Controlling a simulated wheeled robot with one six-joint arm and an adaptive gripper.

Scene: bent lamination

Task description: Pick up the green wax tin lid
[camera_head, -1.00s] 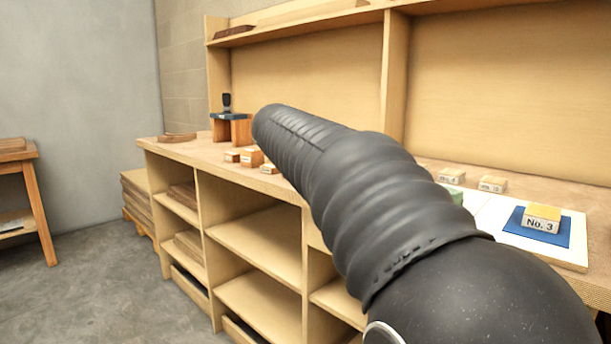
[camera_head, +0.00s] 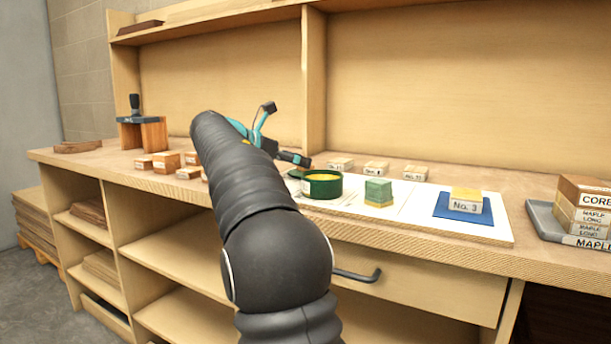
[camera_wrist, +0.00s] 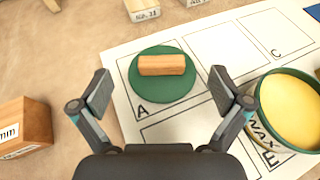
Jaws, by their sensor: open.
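The green wax tin lid (camera_wrist: 163,90) is a flat round disc in the wrist view, lying on the white sheet (camera_wrist: 206,52) at the space marked A. A small wooden block (camera_wrist: 162,65) rests on top of it. My gripper (camera_wrist: 162,88) is open, its two fingers apart to the left and right of the lid, with nothing held. In the head view, my gripper (camera_head: 268,128) is above the bench, and only a sliver of green at the tin's left may be the lid. The green wax tin (camera_head: 322,184) with yellow wax stands open to the right; it also shows in the wrist view (camera_wrist: 290,105).
A green-topped block (camera_head: 378,193) and a No. 3 block (camera_head: 466,200) on a blue square stand to the right. Small labelled blocks (camera_head: 376,168) sit behind. A wooden block (camera_wrist: 22,128) lies left of my gripper. A grey tray (camera_head: 545,220) holds stacked blocks.

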